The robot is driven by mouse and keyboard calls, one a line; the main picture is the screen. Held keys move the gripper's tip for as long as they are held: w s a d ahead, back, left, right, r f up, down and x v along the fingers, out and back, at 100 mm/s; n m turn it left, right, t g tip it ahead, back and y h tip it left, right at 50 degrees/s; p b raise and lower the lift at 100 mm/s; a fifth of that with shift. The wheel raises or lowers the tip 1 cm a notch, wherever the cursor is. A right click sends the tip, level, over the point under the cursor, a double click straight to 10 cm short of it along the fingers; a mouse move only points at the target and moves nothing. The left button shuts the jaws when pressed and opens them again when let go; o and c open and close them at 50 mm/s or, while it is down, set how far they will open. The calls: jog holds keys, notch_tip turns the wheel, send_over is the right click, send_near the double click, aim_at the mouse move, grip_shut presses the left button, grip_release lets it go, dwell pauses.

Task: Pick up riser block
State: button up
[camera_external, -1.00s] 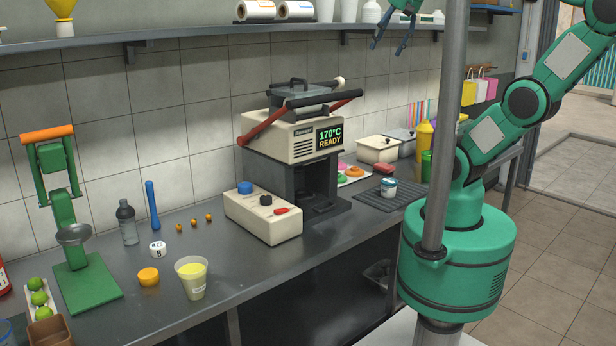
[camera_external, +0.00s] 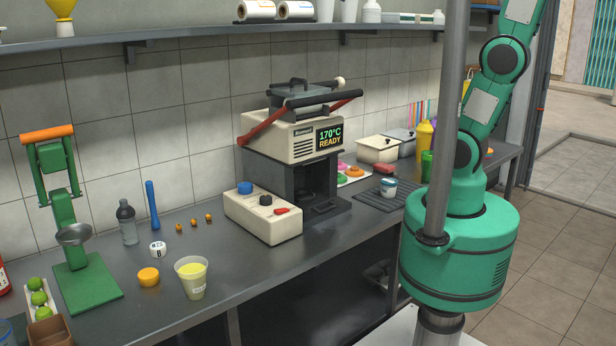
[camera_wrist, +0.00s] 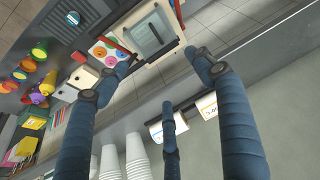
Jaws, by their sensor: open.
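I cannot tell for certain which thing is the riser block. A small red block-like piece (camera_external: 384,168) lies by the dark ribbed mat (camera_external: 372,200), right of the press; it also shows in the wrist view (camera_wrist: 78,57). My gripper (camera_wrist: 160,72) shows only in the wrist view, its blue fingers spread wide and empty. It is high above the counter, with the press (camera_wrist: 150,38) seen far below between the fingertips. In the external view the gripper is out of the frame.
The press (camera_external: 292,135) stands mid-counter against the wall, with a control box (camera_external: 262,215) in front. A jar (camera_external: 388,187) stands on the mat. Cream containers (camera_external: 377,149) stand behind it. A shelf (camera_external: 210,38) runs above, with rolls (camera_wrist: 205,105) and stacked cups (camera_wrist: 136,155).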

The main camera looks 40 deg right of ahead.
jog(key=w+a+r+n+g+p, duration=0.1)
jog(key=w+a+n+p, duration=0.35)
jog(key=a, duration=1.05)
jog(key=w+a+r+m+g+p, duration=0.15)
jog(key=w+a, duration=0.55)
jog(key=a, duration=0.8)
jog(key=s+a+f+n+p, duration=0.1)
jog(key=s+a+f+p, duration=0.15)
jog(key=a, duration=0.85)
jog(key=s+a+f+n+p, duration=0.1)
jog(key=s+a+f, duration=0.25)
jog(key=a, duration=0.75)
jog(key=s+a+f+n+p, duration=0.1)
jog(key=s+a+f+p, duration=0.2)
jog(key=a, duration=0.9)
notch_tip(320, 180, down, 56)
jog(key=b, duration=0.1)
jog(key=shift+w+d+r, duration=0.15)
jog(key=shift+w+d, duration=0.05)
jog(key=shift+g, duration=0.25)
send_over(149, 274)
jog(key=d, duration=0.1)
jog(key=f, duration=0.6)
jog(key=shift+s+f, duration=0.35)
jog(key=shift+w+a+f, duration=0.1)
jog(key=shift+a+f, duration=0.05)
jog(key=shift+f, duration=0.75)
